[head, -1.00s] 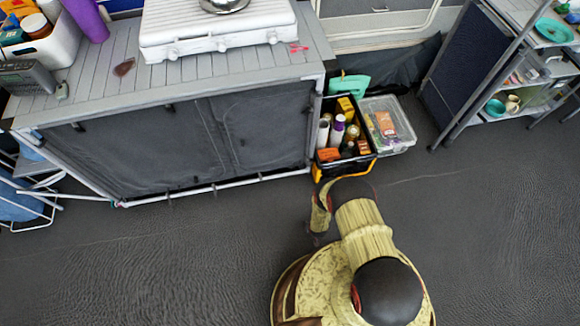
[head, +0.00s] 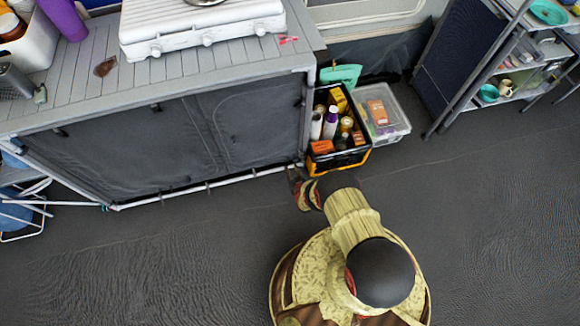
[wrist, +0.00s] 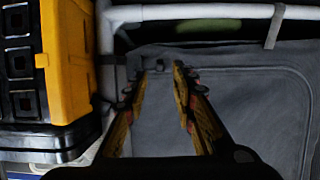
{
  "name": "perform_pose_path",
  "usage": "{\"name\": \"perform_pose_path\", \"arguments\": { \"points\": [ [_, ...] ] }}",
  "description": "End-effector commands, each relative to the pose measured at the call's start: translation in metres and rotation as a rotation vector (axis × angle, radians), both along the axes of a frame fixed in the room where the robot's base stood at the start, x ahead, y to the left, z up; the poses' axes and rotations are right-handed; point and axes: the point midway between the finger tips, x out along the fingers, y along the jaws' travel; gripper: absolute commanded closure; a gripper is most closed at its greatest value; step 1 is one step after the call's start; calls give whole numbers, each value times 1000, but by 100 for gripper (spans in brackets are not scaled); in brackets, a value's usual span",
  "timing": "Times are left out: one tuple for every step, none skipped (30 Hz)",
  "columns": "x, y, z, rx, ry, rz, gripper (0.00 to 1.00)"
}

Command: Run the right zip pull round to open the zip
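The dark grey fabric front (head: 165,140) of the cabinet has a curved zip seam (head: 215,130). The fabric fills the middle of the wrist view (wrist: 250,110), with the seam line (wrist: 255,67) curving along its edge. A small dark spot between the fingertips may be the right zip pull; it is too dark to be sure. My gripper (wrist: 161,68) is open, its two fingers apart and pointing at the fabric near a corner of the frame. I cannot tell whether the fingertips touch it. In the head view my gripper (head: 297,178) is low by the cabinet's right bottom corner, partly hidden by my arm.
A black and yellow crate (head: 352,163) of bottles stands close right of my gripper; its side (wrist: 68,70) fills the wrist view's left. A clear box (head: 395,133) is beside it. A white frame rail (head: 215,185) edges the fabric.

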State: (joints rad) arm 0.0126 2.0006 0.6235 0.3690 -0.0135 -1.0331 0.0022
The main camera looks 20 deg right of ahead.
Motion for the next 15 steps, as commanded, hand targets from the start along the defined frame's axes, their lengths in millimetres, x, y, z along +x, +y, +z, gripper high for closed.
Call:
{"name": "perform_pose_path", "arguments": {
  "points": [
    [7, 0, -7, 0, 1, 0, 74],
    [11, 0, -9, 0, 0, 0, 74],
    [16, 0, -11, 0, 1, 0, 74],
    [19, 0, -12, 0, 2, 0, 74],
    [22, 0, -13, 0, 1, 0, 74],
    [26, 0, -14, 0, 1, 0, 74],
    [28, 0, -15, 0, 1, 0, 74],
    [29, 0, -15, 0, 2, 0, 74],
    [31, 0, -16, 0, 3, 0, 74],
    [32, 0, -16, 0, 3, 0, 74],
    [32, 0, -16, 0, 3, 0, 74],
    [33, 0, -16, 0, 3, 0, 74],
    [33, 0, -16, 0, 3, 0, 74],
    [33, 0, -16, 0, 3, 0, 74],
    [34, 0, -15, 0, 3, 0, 74]
  ]
}}
